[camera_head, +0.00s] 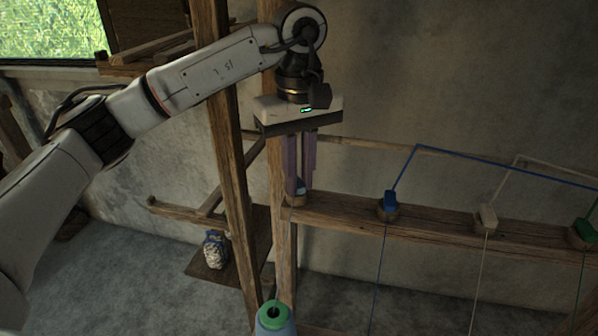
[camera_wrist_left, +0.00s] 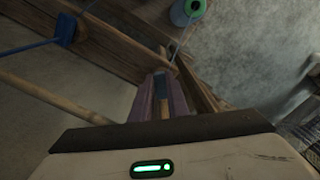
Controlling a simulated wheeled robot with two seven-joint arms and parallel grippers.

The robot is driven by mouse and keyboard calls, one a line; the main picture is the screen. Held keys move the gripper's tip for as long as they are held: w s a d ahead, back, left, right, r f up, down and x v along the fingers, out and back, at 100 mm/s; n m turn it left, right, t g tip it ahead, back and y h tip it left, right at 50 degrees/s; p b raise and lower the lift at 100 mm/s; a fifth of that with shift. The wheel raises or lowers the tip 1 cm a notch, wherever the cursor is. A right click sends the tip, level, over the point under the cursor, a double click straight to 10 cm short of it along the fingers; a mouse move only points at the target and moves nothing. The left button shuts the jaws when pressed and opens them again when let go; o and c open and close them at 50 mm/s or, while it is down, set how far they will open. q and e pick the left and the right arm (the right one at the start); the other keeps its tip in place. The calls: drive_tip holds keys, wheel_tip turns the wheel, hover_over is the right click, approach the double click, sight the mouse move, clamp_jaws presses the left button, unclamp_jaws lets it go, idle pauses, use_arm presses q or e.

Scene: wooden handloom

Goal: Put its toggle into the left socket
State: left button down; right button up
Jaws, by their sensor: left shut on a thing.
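My left gripper (camera_head: 299,188) is shut on a small light-blue toggle (camera_head: 300,187), with its purple fingers pointing down at the left end of the wooden beam. In the left wrist view the toggle shows as a blue-grey piece (camera_wrist_left: 161,84) between the fingers. The left socket (camera_head: 295,200), a wooden ring on the beam, is just below the fingertips and partly hidden. I cannot tell whether the toggle is inside it or just above. A pale thread (camera_wrist_left: 180,48) runs from near the fingertips towards a cone with a green top (camera_wrist_left: 186,11). My right gripper is out of view.
Along the beam (camera_head: 340,212) to the right sit a blue toggle (camera_head: 390,202), a cream toggle (camera_head: 488,217) and a green toggle (camera_head: 584,231), with threads. The cone (camera_head: 273,319) stands low in front. A wooden post (camera_head: 228,150) rises left of the gripper.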

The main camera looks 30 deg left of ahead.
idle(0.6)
use_arm(q)
drive_tip(key=shift+f, duration=0.1)
drive_tip(key=c, duration=1.2)
unclamp_jaws()
drive_tip(key=shift+o, duration=0.2)
drive_tip(key=shift+r+p, duration=3)
drive_tip(key=shift+r, duration=0.6)
drive_tip(key=shift+f, duration=0.15)
